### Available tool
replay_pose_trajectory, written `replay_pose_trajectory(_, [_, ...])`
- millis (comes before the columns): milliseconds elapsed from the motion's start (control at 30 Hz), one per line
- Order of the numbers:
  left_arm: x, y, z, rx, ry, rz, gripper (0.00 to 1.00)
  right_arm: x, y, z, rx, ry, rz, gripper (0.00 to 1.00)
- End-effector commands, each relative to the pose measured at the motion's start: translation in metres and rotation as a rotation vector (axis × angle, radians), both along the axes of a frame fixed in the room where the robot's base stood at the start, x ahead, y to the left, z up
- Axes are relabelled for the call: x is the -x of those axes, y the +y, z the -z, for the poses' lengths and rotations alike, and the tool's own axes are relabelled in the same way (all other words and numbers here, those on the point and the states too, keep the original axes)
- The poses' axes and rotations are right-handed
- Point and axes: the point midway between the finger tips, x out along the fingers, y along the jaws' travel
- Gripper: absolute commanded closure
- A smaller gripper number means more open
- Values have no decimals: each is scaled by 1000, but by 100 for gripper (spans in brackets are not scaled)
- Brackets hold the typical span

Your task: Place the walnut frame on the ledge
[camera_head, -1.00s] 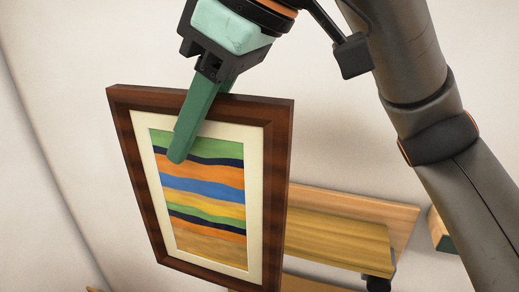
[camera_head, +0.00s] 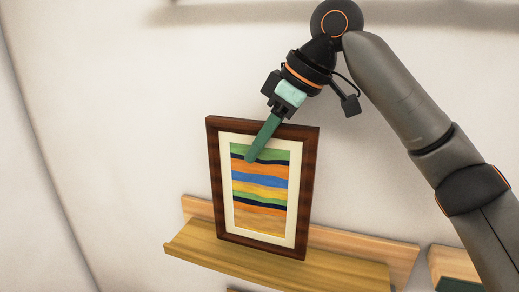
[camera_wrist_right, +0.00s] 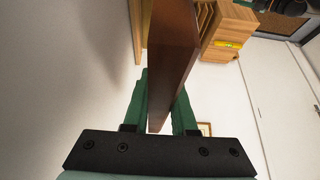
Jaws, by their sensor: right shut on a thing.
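The walnut frame (camera_head: 212,180), dark brown with a cream mat and a striped picture in green, orange, blue and yellow, hangs from my right gripper (camera_head: 255,150). One green finger lies over its front near the top edge; the other is hidden behind it. In the right wrist view the frame (camera_wrist_right: 172,55) shows edge-on between both green fingers of the gripper (camera_wrist_right: 161,100). The light wooden ledge (camera_head: 350,275) is on the wall. The frame's lower edge overlaps the ledge in the head view; I cannot tell whether they touch. My left gripper is not in view.
Another wooden piece (camera_head: 455,265) with a dark green part is at the lower right, beside the ledge's right end. The ledge is bare to the right of the frame. The right wrist view shows a wooden cabinet (camera_wrist_right: 235,25) and a small framed picture (camera_wrist_right: 204,129).

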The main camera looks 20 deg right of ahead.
Motion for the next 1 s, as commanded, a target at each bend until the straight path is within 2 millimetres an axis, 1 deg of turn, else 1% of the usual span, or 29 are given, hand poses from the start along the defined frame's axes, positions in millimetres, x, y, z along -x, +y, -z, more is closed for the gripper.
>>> replay_pose_trajectory(33, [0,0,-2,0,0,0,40,0,-1,7,0,0,0,100])
replay_pose_trajectory(133, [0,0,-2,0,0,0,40,0,0,14,-3,-1,1,100])
replay_pose_trajectory(500, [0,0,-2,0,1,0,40,0,1,18,-2,-2,0,100])
replay_pose_trajectory(533, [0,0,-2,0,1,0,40,0,0,19,-1,0,1,74])
replay_pose_trajectory(700, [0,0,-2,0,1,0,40,0,0,19,-1,-1,1,55])
replay_pose_trajectory(800, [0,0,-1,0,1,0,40,0,0,19,-1,0,1,45])
replay_pose_trajectory(1000, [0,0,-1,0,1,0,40,0,0,19,-1,0,1,45])
